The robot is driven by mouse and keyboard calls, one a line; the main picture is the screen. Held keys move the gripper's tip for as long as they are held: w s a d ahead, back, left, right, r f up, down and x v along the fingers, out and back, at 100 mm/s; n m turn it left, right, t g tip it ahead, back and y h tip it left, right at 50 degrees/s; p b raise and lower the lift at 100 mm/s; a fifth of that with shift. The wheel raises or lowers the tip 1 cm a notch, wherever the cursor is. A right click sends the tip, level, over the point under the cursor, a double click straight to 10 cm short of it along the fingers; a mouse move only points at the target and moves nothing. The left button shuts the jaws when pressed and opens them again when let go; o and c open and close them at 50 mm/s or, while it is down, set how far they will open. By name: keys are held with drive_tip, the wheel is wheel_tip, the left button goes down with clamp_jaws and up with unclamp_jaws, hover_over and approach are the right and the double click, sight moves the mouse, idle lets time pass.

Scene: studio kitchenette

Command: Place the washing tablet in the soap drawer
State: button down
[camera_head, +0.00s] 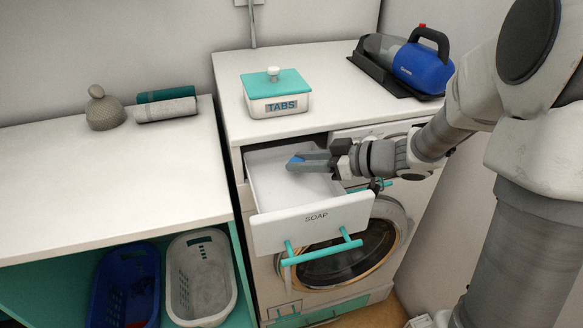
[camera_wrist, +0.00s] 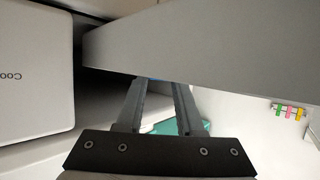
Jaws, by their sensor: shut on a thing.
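The soap drawer (camera_head: 318,221) is pulled out of the washing machine, with "SOAP" on its white front and a teal handle. My gripper (camera_head: 292,164) reaches in from the right over the open drawer. It is shut on the small blue washing tablet (camera_head: 296,159), of which only a part shows between the fingers. I cannot tell whether the tablet touches the drawer floor.
A white box with a teal lid, marked "TABS" (camera_head: 276,94), stands on the machine top, left of a blue hand vacuum (camera_head: 423,68). The round machine door (camera_head: 350,255) is below the drawer. A blue basket (camera_head: 127,285) and a white basket (camera_head: 201,275) stand at lower left.

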sight(291, 175)
drive_tip(key=shift+w+a+f+b, duration=0.25)
drive_tip(key=shift+w+a+f, duration=0.1)
drive_tip(key=shift+a+f, duration=0.25)
drive_tip(key=shift+w+a+f+b, duration=0.2)
drive_tip(key=shift+w+a+f, duration=0.1)
drive_tip(key=shift+a+f, duration=0.25)
drive_tip(key=shift+r, duration=0.1)
drive_tip(key=shift+f, duration=0.2)
drive_tip(key=c, duration=0.5)
unclamp_jaws()
drive_tip(key=shift+c, duration=0.2)
drive_tip(key=shift+r, duration=0.15)
